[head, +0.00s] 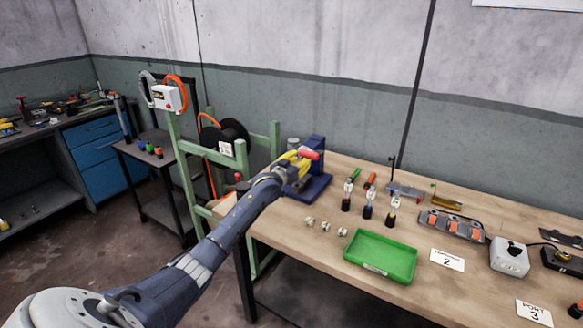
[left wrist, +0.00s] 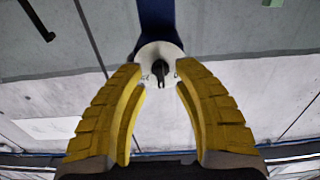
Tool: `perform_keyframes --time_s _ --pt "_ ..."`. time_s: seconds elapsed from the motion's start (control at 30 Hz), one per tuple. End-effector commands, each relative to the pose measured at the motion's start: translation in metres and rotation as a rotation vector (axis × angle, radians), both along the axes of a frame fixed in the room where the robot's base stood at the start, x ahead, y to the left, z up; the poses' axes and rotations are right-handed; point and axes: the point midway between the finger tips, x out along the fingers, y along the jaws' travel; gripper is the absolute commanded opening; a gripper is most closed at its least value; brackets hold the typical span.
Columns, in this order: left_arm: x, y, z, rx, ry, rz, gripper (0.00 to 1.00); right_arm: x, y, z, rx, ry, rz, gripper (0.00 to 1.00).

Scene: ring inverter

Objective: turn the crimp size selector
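The crimp size selector shows in the left wrist view as a small black knob (left wrist: 160,70) on a round white dial (left wrist: 160,52), fixed to a blue body (left wrist: 157,18). In the head view the blue press (head: 318,178) with a red handle (head: 309,153) stands at the bench's left end; my arm partly covers it and the knob cannot be made out. My left gripper (head: 300,162) is at the press. In the left wrist view its yellow fingers (left wrist: 161,75) are apart, one each side of the knob, with visible gaps. My right gripper is not in view.
The wooden bench (head: 300,250) holds a green tray (head: 380,257), several small metal fittings (head: 326,227), several dark-based bottles (head: 368,208) and a grey rack (head: 452,225). A green frame (head: 189,180) with a black hose reel (head: 225,138) stands left of the press.

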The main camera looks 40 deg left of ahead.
Motion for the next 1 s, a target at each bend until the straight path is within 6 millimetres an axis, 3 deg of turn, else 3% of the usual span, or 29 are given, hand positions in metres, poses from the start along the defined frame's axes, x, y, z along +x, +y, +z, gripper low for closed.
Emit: perform_keyframes --time_s 0.6,1.0 --pt "-0.089 -0.005 -0.001 0.002 0.001 0.000 0.30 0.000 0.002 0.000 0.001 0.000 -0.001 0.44" --pt "-0.109 -0.006 0.000 0.002 0.000 0.000 0.30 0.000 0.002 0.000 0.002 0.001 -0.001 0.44"
